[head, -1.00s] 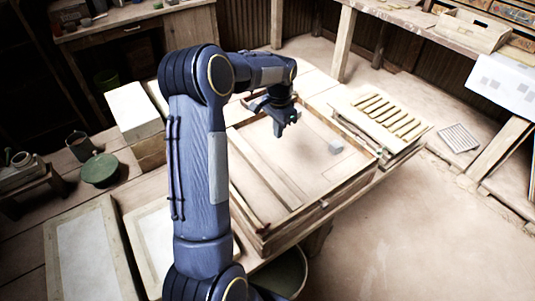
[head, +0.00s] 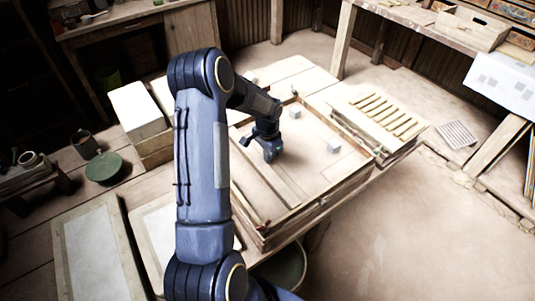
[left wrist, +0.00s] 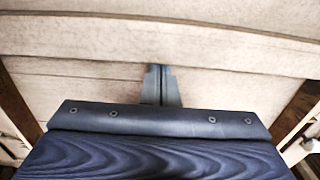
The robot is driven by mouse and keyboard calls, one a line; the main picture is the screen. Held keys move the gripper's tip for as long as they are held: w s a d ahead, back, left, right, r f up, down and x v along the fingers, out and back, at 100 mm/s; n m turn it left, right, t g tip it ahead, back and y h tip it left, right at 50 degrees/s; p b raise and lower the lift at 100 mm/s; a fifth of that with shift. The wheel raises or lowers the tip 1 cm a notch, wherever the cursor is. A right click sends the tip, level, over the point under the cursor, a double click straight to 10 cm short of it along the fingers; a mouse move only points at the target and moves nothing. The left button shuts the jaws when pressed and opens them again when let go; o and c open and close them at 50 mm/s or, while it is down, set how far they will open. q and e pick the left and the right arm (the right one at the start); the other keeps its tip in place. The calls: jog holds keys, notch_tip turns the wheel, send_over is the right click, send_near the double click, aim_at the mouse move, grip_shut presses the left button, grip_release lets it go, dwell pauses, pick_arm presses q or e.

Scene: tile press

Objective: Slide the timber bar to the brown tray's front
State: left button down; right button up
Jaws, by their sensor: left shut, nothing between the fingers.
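The brown tray (head: 335,192) is a wide, shallow wooden frame on the work table. The timber bar (head: 275,183) is a long pale strip lying lengthwise inside it, toward the left side. My left gripper (head: 271,157) points down into the tray, low and close beside the bar, on its right. Its fingers are shut and empty. In the left wrist view the shut fingers (left wrist: 161,70) end at the edge of a long pale wooden band (left wrist: 230,42), which looks like the bar. I cannot tell whether they touch. My left arm hides part of the tray's left side.
Two small grey blocks stand in the tray, one near the right (head: 334,147) and one toward the back (head: 294,113). A rack of wooden slats (head: 385,113) lies just right of the tray. A pale block stack (head: 138,110) stands at left. The tray's middle floor is open.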

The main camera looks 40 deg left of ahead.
aim_at(243, 176)
pick_arm(q)
jog(key=shift+s, duration=0.15)
jog(key=s+a+b, duration=0.1)
jog(key=s, duration=0.5)
jog(key=s+a+b, duration=0.1)
jog(key=s, duration=0.2)
jog(key=shift+s+a+b, duration=0.15)
jog(key=shift+a+b, duration=0.2)
notch_tip(243, 176, up, 8)
jog(key=s+d+r+n+t+h, duration=0.1)
jog(key=s+d+r+n+t, duration=0.3)
jog(key=d+r, duration=0.6)
jog(key=s+d+r+n+t+h, duration=0.1)
jog(key=s+d+h, duration=0.1)
jog(key=s+d, duration=0.9)
jog(key=shift+d+t+h+b, duration=0.3)
jog(key=shift+d+h+b, duration=0.1)
jog(key=shift+d, duration=0.5)
jog(key=c, duration=2.2)
grip_release()
jog(key=shift+r, duration=0.1)
